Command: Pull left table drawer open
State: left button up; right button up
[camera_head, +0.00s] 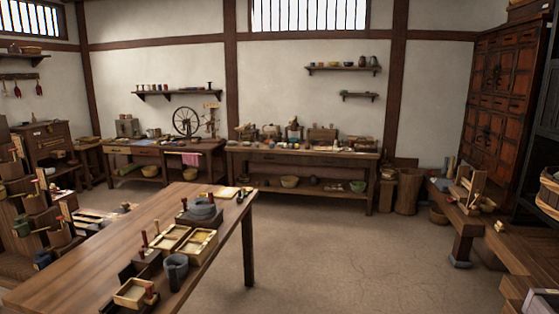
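A long wooden table (361,158) stands against the back wall, with what look like shut drawer fronts (268,158) under its top. To its left is another wooden table (133,150), with a front panel under the top; I cannot tell clearly whether it is a drawer. I see no drawer pulled out on either table. Both tables are far off, beyond the near table. Neither of my grippers is in view.
A near wooden table (110,243) holds boxes, a grey mortar (175,272) and a grindstone (202,208). The floor (330,240) to its right is clear. A low bench (467,226) and tall cabinet (491,105) stand right; stepped shelves (30,215) stand left.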

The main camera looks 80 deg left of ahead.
aim_at(278, 158)
jog(key=u, duration=2.9)
jog(key=i+l+z, duration=0.1)
jog(key=i+z, duration=0.35)
jog(key=i, duration=5.4)
jog(key=j, duration=0.1)
